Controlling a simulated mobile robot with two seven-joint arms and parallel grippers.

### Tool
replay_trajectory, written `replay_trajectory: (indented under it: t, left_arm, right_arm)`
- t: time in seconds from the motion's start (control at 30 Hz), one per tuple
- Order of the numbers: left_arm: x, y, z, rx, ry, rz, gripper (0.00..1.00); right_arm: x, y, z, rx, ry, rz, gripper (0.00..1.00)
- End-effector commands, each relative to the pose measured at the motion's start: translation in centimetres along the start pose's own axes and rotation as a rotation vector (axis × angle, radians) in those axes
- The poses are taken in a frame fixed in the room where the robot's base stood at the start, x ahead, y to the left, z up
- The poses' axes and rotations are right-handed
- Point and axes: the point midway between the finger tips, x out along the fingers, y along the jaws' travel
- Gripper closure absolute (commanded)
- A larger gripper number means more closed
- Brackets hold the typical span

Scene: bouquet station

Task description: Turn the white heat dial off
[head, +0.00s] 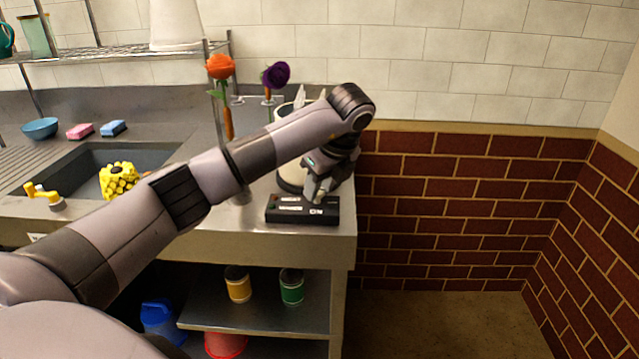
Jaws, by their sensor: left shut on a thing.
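A black control box (303,211) with white markings sits on the counter near its right front corner. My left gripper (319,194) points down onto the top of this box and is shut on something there. The gripped part is small and mostly hidden by the fingers, so I cannot tell how the white heat dial is turned. My right gripper is not in view.
A pale round container (290,178) stands behind my left arm. An orange flower (219,67) and a purple flower (276,75) stand upright at the back. A sink (80,165) lies left. Cans stand on the shelf below. Floor at right is clear.

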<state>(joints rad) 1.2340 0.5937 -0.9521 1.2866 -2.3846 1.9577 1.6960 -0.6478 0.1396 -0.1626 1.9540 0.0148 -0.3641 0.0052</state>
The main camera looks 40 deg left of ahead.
Motion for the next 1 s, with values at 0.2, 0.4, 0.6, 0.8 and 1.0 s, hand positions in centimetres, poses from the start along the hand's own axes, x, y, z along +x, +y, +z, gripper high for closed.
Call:
replay_trajectory:
  t: [0.2,0.4,0.6,0.8,1.0]
  left_arm:
    - [-0.11,-0.09,0.13,-0.046,-0.002,0.016,0.97]
    - [-0.09,-0.08,0.14,-0.055,-0.002,0.019,0.97]
    - [-0.09,-0.08,0.14,-0.055,-0.002,0.019,0.97]
    - [-0.07,-0.07,0.11,-0.054,-0.001,0.019,0.41]
    - [-0.04,-0.06,0.06,-0.052,0.000,0.020,0.41]
  right_arm:
    - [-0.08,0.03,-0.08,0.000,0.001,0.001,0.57]
    - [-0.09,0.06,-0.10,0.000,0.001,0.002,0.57]
    - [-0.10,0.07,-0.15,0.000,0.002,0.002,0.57]
    - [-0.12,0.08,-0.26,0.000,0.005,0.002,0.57]
    - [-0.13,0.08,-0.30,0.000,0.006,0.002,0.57]
